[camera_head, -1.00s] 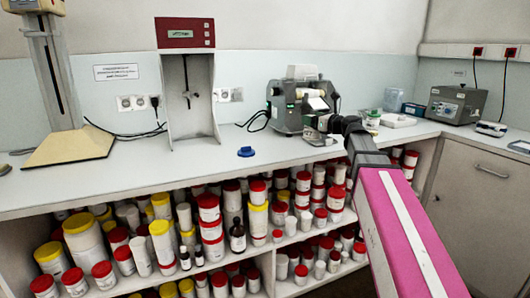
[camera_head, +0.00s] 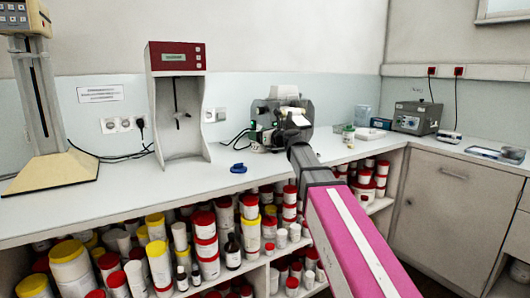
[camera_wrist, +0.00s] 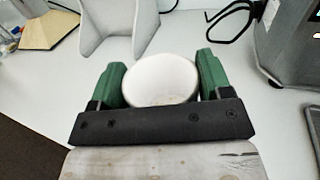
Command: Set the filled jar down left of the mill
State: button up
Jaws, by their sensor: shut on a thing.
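My gripper (camera_wrist: 161,88) is shut on a white round jar (camera_wrist: 160,78), with a green finger on each side in the wrist view. The jar's pale, round upper face points toward the wrist camera, and its lower part is hidden. The grey mill (camera_head: 290,107) stands on the counter in the head view, and part of a grey machine (camera_wrist: 290,45) fills the right of the wrist view. In the head view my gripper (camera_head: 263,134) is small and partly hidden by my arm, at the front left of the mill. I cannot tell whether the jar touches the counter.
A blue lid (camera_head: 239,170) lies on the counter (camera_head: 190,185) near its front. A small jar (camera_head: 348,134) stands right of the mill. Shelves of jars are below.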

jog(key=shift+w+d+f, duration=0.45)
jog(key=shift+w+f, duration=0.45)
jog(key=shift+f, duration=0.4)
jog(key=shift+w+d+f, duration=0.5)
jog(key=shift+w+f, duration=0.4)
jog(key=shift+f, duration=0.35)
jog(key=shift+w+d+f, duration=0.45)
jog(key=shift+w+f, duration=0.45)
jog(key=shift+f, duration=0.4)
jog(key=o, duration=0.9)
jog(key=shift+f, duration=0.15)
jog(key=v, duration=1.2)
